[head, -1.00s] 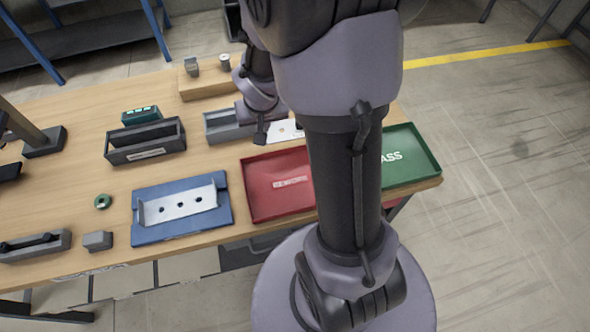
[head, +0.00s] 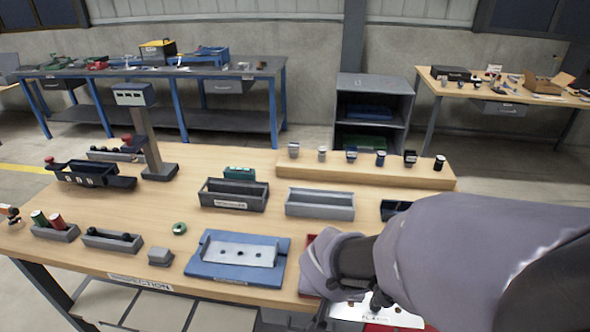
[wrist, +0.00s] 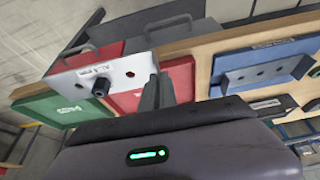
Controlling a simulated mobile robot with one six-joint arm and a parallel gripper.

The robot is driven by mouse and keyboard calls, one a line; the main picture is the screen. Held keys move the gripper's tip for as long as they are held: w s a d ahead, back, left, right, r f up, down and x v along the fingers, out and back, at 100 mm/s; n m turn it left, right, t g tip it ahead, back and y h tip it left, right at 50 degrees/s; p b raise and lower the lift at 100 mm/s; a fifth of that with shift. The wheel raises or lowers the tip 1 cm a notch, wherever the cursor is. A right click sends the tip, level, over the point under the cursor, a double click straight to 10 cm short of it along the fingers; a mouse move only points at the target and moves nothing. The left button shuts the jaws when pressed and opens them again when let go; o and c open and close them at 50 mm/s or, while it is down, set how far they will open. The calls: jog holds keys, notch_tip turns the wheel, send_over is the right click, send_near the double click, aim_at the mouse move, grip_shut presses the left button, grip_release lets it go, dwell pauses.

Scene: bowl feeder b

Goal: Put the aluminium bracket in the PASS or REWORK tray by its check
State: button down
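My gripper (wrist: 157,92) is shut on one end of the aluminium bracket (wrist: 73,79), a pale plate with holes, a small label and a dark round stud on its face. The bracket also shows at lower right in the head view (head: 352,311), held beside my gripper, which is partly hidden by my arm. In the wrist view the bracket hangs in front of the red REWORK tray (wrist: 182,82), with the green PASS tray (wrist: 50,110) to the left. In the head view my arm hides most of the red tray (head: 305,285); the PASS tray does not show there.
A blue fixture (head: 210,270) holding a pale angled plate (head: 240,252) with three holes lies left of the red tray. Dark and grey bins (head: 320,212) stand behind it. A gauge stand (head: 150,140) rises at left. Several small parts stand on a wooden riser (head: 330,175).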

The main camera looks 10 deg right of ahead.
jog(key=w, duration=0.4)
jog(key=w+f, duration=0.1)
jog(key=w, duration=0.9)
jog(key=shift+w+f, duration=0.25)
jog(key=shift+f, duration=0.05)
notch_tip(320, 180, down, 4)
jog(key=shift+r+b, duration=0.1)
jog(key=shift+b, duration=0.9)
jog(key=shift+r, duration=0.2)
jog(key=shift+f+b, duration=0.4)
jog(key=shift+f+b, duration=0.25)
jog(key=shift+b, duration=0.05)
jog(key=c, duration=1.6)
grip_release()
jog(key=shift+c, duration=0.2)
